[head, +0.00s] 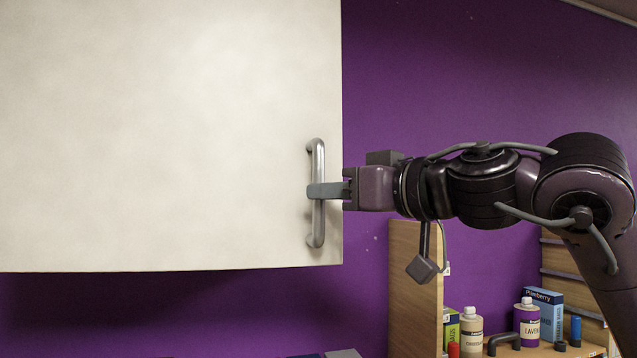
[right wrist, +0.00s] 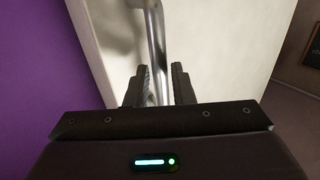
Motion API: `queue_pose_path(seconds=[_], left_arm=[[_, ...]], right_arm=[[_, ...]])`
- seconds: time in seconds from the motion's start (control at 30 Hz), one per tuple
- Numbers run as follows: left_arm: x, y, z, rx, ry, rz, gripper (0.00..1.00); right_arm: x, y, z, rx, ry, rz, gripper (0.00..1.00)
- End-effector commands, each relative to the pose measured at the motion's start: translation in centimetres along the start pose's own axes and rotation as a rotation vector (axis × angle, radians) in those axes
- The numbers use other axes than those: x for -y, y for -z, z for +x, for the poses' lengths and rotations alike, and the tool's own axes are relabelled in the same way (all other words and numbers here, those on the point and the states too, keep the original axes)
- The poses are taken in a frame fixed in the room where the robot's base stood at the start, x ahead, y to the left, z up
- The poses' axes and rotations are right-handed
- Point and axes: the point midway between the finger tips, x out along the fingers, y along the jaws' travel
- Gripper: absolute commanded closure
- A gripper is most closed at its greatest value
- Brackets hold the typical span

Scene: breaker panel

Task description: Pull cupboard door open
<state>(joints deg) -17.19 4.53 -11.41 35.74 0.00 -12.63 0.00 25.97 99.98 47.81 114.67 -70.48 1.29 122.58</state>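The cupboard door (head: 160,130) is a large off-white panel filling the left of the head view. It also shows behind the fingers in the right wrist view (right wrist: 225,50). Its upright silver bar handle (head: 318,225) sits near its right edge. My right gripper (head: 326,190) reaches in from the right at the handle's mid-height, one finger crossing in front of the bar. In the right wrist view the handle (right wrist: 157,45) runs down between the two fingers, with a gap visible between them. I cannot tell whether the door stands slightly ajar. My left gripper is not in view.
Below my right arm, a wooden shelf unit (head: 412,290) holds bottles (head: 471,330), a blue box (head: 545,310) and other small items. The purple wall (head: 440,80) right of the door is bare. A dark framed panel (right wrist: 312,45) shows at the right wrist view's edge.

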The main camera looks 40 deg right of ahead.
Motion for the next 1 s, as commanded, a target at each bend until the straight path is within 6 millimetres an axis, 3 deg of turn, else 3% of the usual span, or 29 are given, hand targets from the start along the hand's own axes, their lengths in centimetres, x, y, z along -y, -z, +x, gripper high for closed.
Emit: queue_pose_path(seconds=[0.2, 0.5, 0.7, 1.0], left_arm=[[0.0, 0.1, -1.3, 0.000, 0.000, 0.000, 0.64], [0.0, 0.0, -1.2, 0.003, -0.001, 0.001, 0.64], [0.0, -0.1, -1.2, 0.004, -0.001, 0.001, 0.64], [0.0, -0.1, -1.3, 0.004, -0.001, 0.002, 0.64]], right_arm=[[0.0, 0.1, 2.4, 0.003, 0.001, 0.000, 0.78], [0.0, 0.0, 2.8, 0.000, 0.000, 0.000, 0.78], [0.0, 0.0, 2.7, 0.000, 0.000, 0.000, 1.00], [0.0, 0.0, 2.7, 0.000, -0.001, 0.000, 1.00]])
